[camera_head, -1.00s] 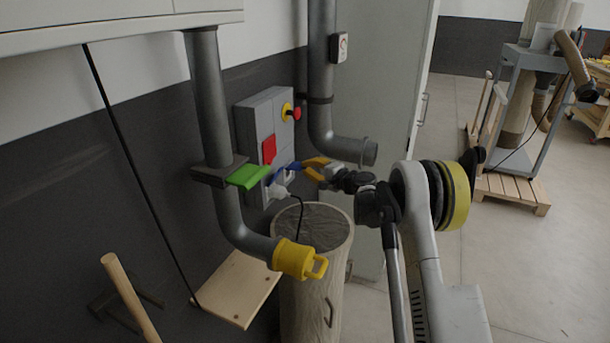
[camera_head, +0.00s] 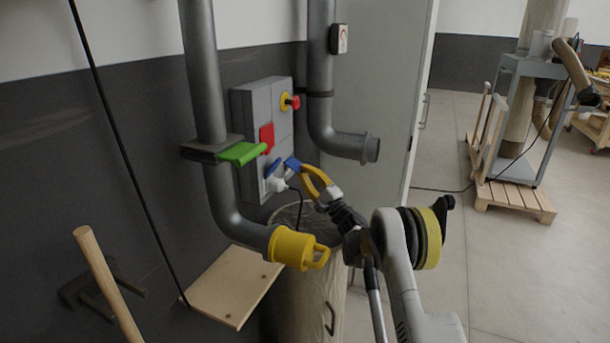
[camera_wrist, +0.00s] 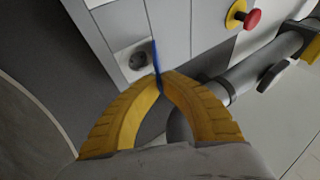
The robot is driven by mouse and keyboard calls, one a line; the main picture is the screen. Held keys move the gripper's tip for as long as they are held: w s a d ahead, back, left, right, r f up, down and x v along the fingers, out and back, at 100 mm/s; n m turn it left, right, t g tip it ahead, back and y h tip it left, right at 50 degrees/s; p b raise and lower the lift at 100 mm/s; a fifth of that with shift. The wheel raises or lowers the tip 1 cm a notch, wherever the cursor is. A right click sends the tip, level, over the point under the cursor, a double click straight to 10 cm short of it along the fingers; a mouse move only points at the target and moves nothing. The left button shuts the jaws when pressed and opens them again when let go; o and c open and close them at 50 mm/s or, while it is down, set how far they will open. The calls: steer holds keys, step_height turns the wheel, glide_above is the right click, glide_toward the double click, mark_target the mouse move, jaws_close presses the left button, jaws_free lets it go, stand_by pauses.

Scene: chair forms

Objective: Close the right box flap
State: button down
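A grey box (camera_head: 249,112) is fixed to the dark wall. On its lower part, a blue flap (camera_head: 292,163) sticks out at the right, beside another blue flap (camera_head: 273,168) above a white plug (camera_head: 276,184). In the wrist view the right flap (camera_wrist: 156,58) is edge-on, standing out beside an uncovered dark socket (camera_wrist: 134,60). My gripper (camera_head: 303,169) has yellow fingers whose tips meet at this flap. In the wrist view the tips (camera_wrist: 163,80) are together with the blue edge between them. Their exact contact is partly hidden.
A red flap (camera_head: 267,138) and a red button (camera_head: 293,102) are on the box. A green lever (camera_head: 243,153) and yellow-capped pipe (camera_head: 290,248) stand left. A grey pipe (camera_head: 347,146) is close right. A barrel (camera_head: 313,295) is below.

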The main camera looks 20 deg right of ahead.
stand_by(0.4)
steer(key=c, duration=1.6)
jaws_free()
steer(key=shift+a, duration=0.1)
steer(key=v, duration=1.2)
